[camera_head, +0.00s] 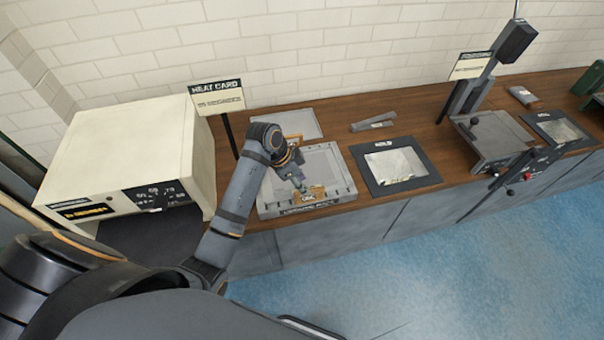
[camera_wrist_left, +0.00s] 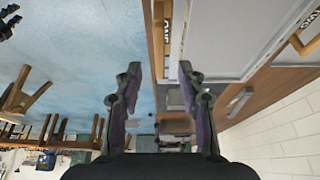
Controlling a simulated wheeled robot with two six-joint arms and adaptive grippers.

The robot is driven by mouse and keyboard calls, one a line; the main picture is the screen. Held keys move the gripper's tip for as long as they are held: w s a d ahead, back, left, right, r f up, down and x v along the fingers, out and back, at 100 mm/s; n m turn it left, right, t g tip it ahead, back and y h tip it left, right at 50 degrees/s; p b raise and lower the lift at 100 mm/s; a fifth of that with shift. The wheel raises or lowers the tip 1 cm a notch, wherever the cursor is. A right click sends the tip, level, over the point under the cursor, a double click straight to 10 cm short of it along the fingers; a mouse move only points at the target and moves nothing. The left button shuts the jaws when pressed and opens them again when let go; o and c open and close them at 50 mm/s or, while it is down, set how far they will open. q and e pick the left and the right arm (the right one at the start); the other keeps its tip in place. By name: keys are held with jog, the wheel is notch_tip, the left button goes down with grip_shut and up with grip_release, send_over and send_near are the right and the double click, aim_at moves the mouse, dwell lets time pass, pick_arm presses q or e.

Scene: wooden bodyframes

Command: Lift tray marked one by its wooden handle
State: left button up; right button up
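The grey tray marked one (camera_head: 335,160) lies flat on the wooden counter. Its wooden handle (camera_head: 315,191) with a dark label is at the tray's front edge. In the left wrist view the tray (camera_wrist_left: 222,45) is at upper right, with the "ONE" label (camera_wrist_left: 167,30) at its edge. My left gripper (camera_head: 300,186) is over the front part of the tray, close to the handle. In the left wrist view my left gripper (camera_wrist_left: 160,78) has its two fingers wide apart, with nothing held between them. My right gripper is not in view.
A cream oven-like box (camera_head: 125,150) stands left, with a "HEAT CARD" sign (camera_head: 218,97) beside it. A dark-framed panel (camera_head: 395,165) and a grey press (camera_head: 495,135) are to the right. A second handle marked "TWO" (camera_wrist_left: 305,22) shows in the wrist view.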

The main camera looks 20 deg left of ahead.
pick_arm(q)
jog(key=shift+x, duration=0.85)
jog(key=p+x, duration=0.1)
jog(key=x, duration=0.2)
jog(key=shift+w+d+f+p, duration=0.1)
jog(key=shift+d+f+p, duration=0.2)
jog(key=shift+f+p, duration=0.05)
jog(key=shift+w+f, duration=0.1)
jog(key=shift+f, duration=0.25)
jog(key=c, duration=0.6)
grip_shut()
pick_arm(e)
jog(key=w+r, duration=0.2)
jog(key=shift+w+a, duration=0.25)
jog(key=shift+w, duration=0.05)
pick_arm(q)
jog(key=shift+w, duration=0.1)
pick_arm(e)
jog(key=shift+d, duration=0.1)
